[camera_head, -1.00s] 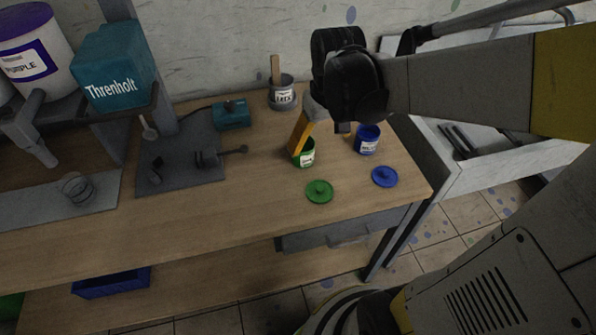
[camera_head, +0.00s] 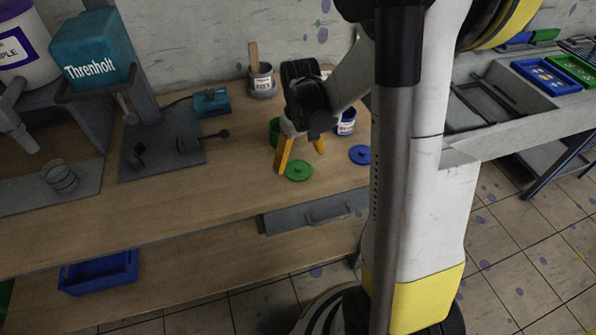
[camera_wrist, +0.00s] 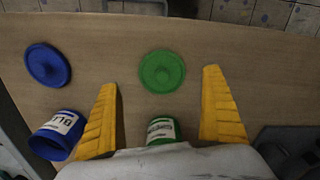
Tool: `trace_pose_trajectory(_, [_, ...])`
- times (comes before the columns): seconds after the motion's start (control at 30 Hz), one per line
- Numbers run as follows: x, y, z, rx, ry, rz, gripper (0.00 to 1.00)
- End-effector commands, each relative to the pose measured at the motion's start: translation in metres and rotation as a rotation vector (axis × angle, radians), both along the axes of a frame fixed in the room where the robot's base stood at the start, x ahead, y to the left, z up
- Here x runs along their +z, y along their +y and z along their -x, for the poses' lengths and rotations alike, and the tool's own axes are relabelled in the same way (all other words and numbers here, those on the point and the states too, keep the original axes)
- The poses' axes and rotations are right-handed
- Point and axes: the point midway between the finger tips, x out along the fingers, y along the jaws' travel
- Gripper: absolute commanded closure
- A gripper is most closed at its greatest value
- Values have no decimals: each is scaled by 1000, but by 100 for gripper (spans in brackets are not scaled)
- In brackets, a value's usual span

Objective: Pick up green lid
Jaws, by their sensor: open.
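The green lid (camera_head: 299,171) lies flat on the wooden table near its front edge. It also shows in the wrist view (camera_wrist: 162,72), round with a small knob at its middle. My gripper (camera_head: 300,160) is open, with yellow fingers pointing down just behind the lid. In the wrist view, my gripper (camera_wrist: 165,88) has its fingers spread, one on each side of the lid's line, and nothing is between the tips. The green can (camera_wrist: 162,130) stands between the finger bases in that view. In the head view the can (camera_head: 274,130) is partly hidden by my gripper.
A blue lid (camera_head: 360,154) and a blue can (camera_head: 346,123) stand to the right of the green ones. A grey pot with a stick (camera_head: 262,82) is behind. A teal box (camera_head: 212,102) sits to the left. The tabletop left of the lid is clear.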

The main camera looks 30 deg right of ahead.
Motion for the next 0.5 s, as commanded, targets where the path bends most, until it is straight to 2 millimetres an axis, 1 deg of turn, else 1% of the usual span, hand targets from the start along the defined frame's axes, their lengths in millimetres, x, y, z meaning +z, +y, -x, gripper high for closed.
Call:
trace_pose_trajectory(0.03, [-13,2,-1,1,0,0,5])
trace_pose_trajectory(0.1, [-25,3,-2,0,0,0,5])
trace_pose_trajectory(0.2, [-37,3,-2,0,0,0,5])
trace_pose_trajectory(0.43, [-37,3,-1,0,0,0,5])
trace_pose_trajectory(0.47, [-37,3,-1,0,0,0,11])
trace_pose_trajectory(0.5, [-37,3,-1,0,0,0,23])
